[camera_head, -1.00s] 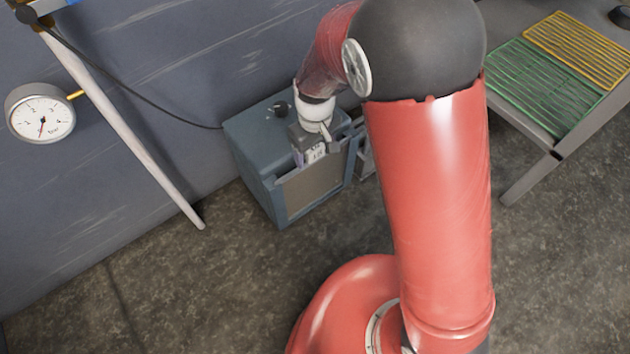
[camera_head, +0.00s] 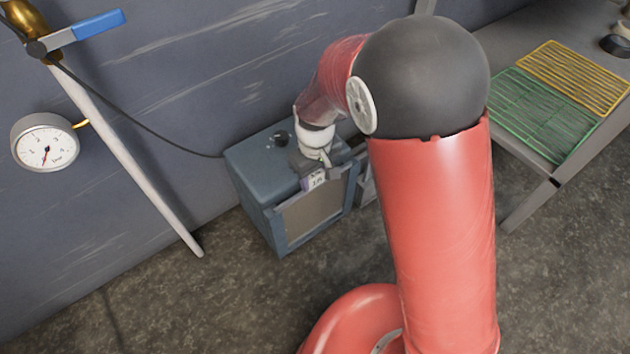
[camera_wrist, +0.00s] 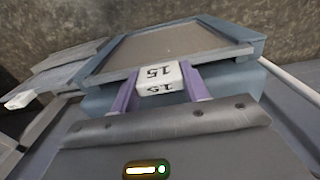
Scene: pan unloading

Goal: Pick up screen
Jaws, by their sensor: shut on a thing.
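The screen (camera_head: 312,214) is a brownish mesh panel in a grey frame, at the front of a blue-grey box (camera_head: 252,192). It also shows in the wrist view (camera_wrist: 165,43). A white block marked 15 (camera_wrist: 158,78) is at its near edge and seems to be its tab. My gripper (camera_head: 315,177) is at that edge, and its purple fingers (camera_wrist: 160,88) are on both sides of the white block, shut on it. The box's top and the arm hide part of the near edge in the head view.
Another grey panel with a white tab (camera_wrist: 18,100) lies left in the wrist view. A table with a green rack (camera_head: 540,112) and a yellow rack (camera_head: 575,75) is at the right. A gauge (camera_head: 45,142) and a slanting pipe (camera_head: 125,155) are at the left wall.

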